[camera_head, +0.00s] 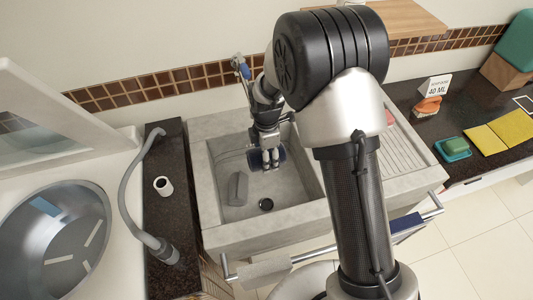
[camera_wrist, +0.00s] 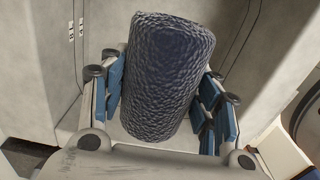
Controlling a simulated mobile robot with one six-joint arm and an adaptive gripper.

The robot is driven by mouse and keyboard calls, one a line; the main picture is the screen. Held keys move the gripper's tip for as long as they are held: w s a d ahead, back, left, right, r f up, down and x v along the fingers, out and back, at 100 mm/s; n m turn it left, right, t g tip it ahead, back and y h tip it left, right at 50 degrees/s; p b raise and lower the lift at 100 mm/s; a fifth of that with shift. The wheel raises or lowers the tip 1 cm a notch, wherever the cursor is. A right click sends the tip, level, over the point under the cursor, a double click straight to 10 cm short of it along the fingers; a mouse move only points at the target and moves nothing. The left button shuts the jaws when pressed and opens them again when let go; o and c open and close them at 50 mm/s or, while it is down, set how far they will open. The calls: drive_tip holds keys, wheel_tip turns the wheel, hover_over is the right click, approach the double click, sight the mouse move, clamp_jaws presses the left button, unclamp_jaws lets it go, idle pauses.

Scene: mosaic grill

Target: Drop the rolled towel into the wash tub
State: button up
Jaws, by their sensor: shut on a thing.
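The rolled towel (camera_wrist: 168,75) is a dark blue, coarse-textured roll. In the wrist view it stands between the blue pads of my gripper (camera_wrist: 165,105), which is shut on it. In the head view the grey stone wash tub (camera_head: 222,240) is in the middle. My gripper (camera_head: 268,158) points down over the basin, and the dark blue towel (camera_head: 281,154) shows at its fingers. The towel appears to be above the basin floor; its exact height is unclear. My arm hides part of the basin's right side.
A grey block (camera_head: 237,189) and a dark drain (camera_head: 266,204) are in the basin. A front rail holds a grey cloth (camera_head: 264,269) and a blue one (camera_head: 406,223). Yellow cloths (camera_head: 500,133) lie right.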

wheel_tip(320, 180, down, 3)
drive_tip(key=shift+f+b, duration=0.2)
drive_tip(key=shift+b, duration=0.75)
drive_tip(key=o, duration=1.2)
drive_tip(key=shift+c, duration=0.2)
wheel_tip(320, 180, up, 8)
drive_tip(key=shift+f, duration=0.2)
drive_tip(key=shift+s, duration=0.1)
